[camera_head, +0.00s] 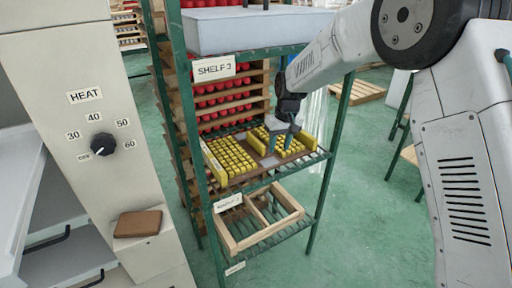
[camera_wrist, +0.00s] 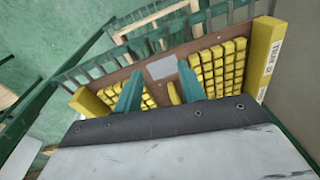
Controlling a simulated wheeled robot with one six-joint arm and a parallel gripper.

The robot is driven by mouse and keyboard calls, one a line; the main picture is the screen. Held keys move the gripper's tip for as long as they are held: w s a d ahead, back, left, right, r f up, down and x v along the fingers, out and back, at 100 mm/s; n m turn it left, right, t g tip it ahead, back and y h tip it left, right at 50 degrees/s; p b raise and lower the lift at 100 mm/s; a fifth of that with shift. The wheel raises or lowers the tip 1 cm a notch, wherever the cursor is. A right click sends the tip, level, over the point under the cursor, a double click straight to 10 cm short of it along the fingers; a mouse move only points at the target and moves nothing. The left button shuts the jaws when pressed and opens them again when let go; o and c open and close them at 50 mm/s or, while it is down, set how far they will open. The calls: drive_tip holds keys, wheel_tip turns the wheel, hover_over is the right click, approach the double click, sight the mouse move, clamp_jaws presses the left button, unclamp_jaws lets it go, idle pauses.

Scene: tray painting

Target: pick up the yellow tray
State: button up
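The yellow tray (camera_head: 213,163) sits on the middle level of the green shelf rack, with yellow end walls, a brown base and rows of small yellow blocks on both halves. In the wrist view the tray (camera_wrist: 265,50) spans the picture, with a grey patch on its brown middle strip. My gripper (camera_head: 281,138) is above the middle of the tray, pointing down. Its two green fingers (camera_wrist: 160,80) are apart over the middle strip. A small yellow piece (camera_wrist: 173,93) shows between them. I cannot tell whether the fingers touch the tray.
A wooden frame tray (camera_head: 262,222) lies on the level below. A grey slab (camera_head: 255,30) covers the level above, marked SHELF 3. Green rack posts (camera_head: 330,165) stand close around the tray. A HEAT panel (camera_head: 95,125) with a knob is at left. The green floor at right is mostly clear.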

sight(256, 139)
drive_tip(key=shift+n+t+y, duration=0.4)
drive_tip(key=shift+t, duration=0.3)
drive_tip(key=w+a+f, duration=0.1)
drive_tip(key=w, duration=0.1)
drive_tip(key=w+a+f, duration=0.1)
drive_tip(key=w+a, duration=0.1)
drive_tip(key=w+a+f, duration=0.1)
drive_tip(key=w, duration=0.2)
drive_tip(key=shift+a+f, duration=0.1)
drive_tip(key=shift+a, duration=0.3)
drive_tip(key=shift+n+t+y, duration=0.3)
drive_tip(key=shift+n+t, duration=0.1)
drive_tip(key=shift+t, duration=0.4)
drive_tip(key=w+a, duration=0.1)
drive_tip(key=w, duration=0.2)
drive_tip(key=w+a+r, duration=0.1)
drive_tip(key=w, duration=0.1)
drive_tip(key=shift+w+a, duration=0.2)
drive_tip(key=shift+a, duration=0.1)
drive_tip(key=x, duration=0.7)
drive_tip(key=shift+s+a, duration=0.1)
drive_tip(key=shift+a, duration=0.05)
drive_tip(key=shift+c, duration=0.3)
clamp_jaws()
